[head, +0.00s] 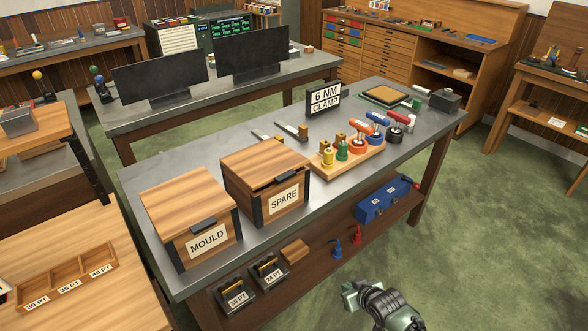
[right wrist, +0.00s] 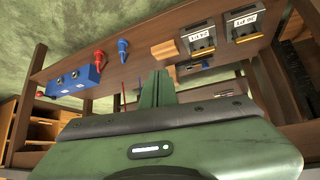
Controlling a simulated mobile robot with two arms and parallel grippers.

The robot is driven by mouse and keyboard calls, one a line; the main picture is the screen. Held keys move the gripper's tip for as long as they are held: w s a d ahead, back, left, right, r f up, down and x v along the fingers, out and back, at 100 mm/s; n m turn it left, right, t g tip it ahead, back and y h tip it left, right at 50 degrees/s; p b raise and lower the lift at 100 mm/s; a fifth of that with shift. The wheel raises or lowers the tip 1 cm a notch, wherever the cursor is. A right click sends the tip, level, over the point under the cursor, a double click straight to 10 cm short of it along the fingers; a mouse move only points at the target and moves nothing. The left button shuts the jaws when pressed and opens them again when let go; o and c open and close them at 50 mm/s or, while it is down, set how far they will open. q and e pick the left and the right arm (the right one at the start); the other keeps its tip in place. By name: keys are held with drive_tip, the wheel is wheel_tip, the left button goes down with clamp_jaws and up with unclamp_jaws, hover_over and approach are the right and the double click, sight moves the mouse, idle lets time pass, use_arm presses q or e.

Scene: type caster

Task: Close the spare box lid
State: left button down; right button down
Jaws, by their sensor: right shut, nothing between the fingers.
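The wooden box labelled SPARE (head: 262,198) stands on the grey-topped bench, with dark corner posts and a dark handle on its lid (head: 264,160). A dark gap shows under the lid's front edge, so the lid looks slightly raised. My right gripper (head: 350,291) is low in front of the bench, right of and well apart from the box. In the right wrist view its green fingers (right wrist: 157,88) are together with nothing between them. The box is not visible in that view. My left gripper is not in view.
The MOULD box (head: 190,213) stands left of the spare box. A wooden rack of coloured-handled tools (head: 348,157) stands to its right, near the 6 NM CLAMP sign (head: 325,98). Green floor is free at right.

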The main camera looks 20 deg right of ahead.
drive_tip(key=w+a+r+t+y+p, duration=0.1)
drive_tip(key=w+r, duration=0.3)
drive_tip(key=r, duration=0.6)
drive_tip(key=w+a+r+t+p, duration=0.15)
drive_tip(key=w+r, duration=0.25)
drive_tip(key=r, duration=0.6)
drive_tip(key=a+r+n+t+y+p, duration=0.1)
drive_tip(key=a+r+n+y, duration=0.15)
drive_tip(key=r, duration=0.95)
drive_tip(key=a+r+n+t+y+p, duration=0.1)
drive_tip(key=a+r, duration=0.3)
drive_tip(key=r, duration=0.7)
drive_tip(key=w+a+f+p, duration=0.3)
drive_tip(key=w+f, duration=0.4)
drive_tip(key=w, duration=0.1)
drive_tip(key=shift+w+a+p, duration=0.15)
drive_tip(key=shift+w+p, duration=0.15)
drive_tip(key=shift+p, duration=0.05)
drive_tip(key=shift+f, duration=0.15)
drive_tip(key=f+b, duration=0.1)
drive_tip(key=f+t+b, duration=0.1)
drive_tip(key=b, duration=0.1)
drive_tip(key=f+b, duration=0.1)
drive_tip(key=b, duration=0.1)
drive_tip(key=shift+s+t+y, duration=0.3)
drive_tip(key=shift+t+y, duration=0.05)
